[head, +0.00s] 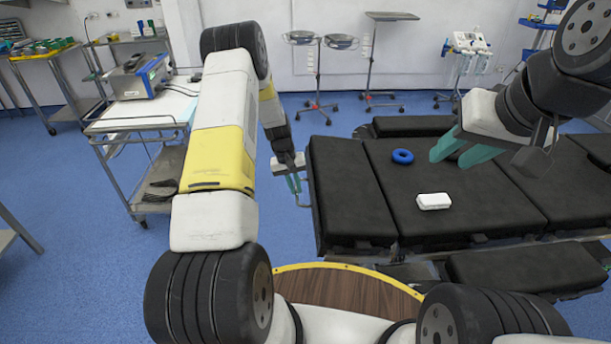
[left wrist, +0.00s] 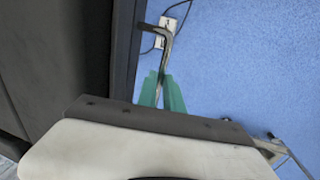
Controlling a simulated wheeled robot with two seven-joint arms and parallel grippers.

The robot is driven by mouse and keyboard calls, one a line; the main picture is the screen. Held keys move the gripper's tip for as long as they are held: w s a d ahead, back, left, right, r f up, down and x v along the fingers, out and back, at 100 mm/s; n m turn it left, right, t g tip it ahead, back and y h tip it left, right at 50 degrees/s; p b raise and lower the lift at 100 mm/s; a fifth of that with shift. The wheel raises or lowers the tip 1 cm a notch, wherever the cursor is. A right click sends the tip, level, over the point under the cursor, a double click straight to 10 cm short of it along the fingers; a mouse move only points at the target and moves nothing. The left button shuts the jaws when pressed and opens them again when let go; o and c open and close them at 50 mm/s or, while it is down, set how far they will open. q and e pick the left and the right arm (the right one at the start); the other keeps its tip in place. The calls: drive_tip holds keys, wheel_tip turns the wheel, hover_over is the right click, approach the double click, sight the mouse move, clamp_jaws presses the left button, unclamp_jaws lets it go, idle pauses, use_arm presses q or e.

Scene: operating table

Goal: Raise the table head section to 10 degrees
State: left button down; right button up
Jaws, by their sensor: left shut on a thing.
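The operating table has black cushions; its leftmost section (head: 350,195), at the head end, looks about flat, though its exact angle cannot be told. My left gripper (head: 294,184) is beside the left edge of that section. In the left wrist view my left gripper (left wrist: 160,92) has its green fingers closed around a thin bent metal lever (left wrist: 167,50), which runs alongside the dark table edge (left wrist: 125,60). My right gripper (head: 462,152) is over the middle of the table with its green fingers apart and nothing seen between them.
A blue ring (head: 402,156) and a white box (head: 433,201) lie on the middle cushion. Blue floor left of the table is clear.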

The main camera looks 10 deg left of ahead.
use_arm(q)
drive_tip(key=shift+w+d+r, duration=0.15)
drive_tip(key=shift+d, duration=0.3)
drive_tip(key=c, duration=1.5)
unclamp_jaws()
drive_tip(key=shift+a+r, duration=0.1)
wheel_tip(320, 180, up, 7)
drive_tip(key=a, duration=0.1)
drive_tip(key=shift+s+a+r, duration=0.15)
drive_tip(key=shift+s+a, duration=0.05)
drive_tip(key=shift+s, duration=0.05)
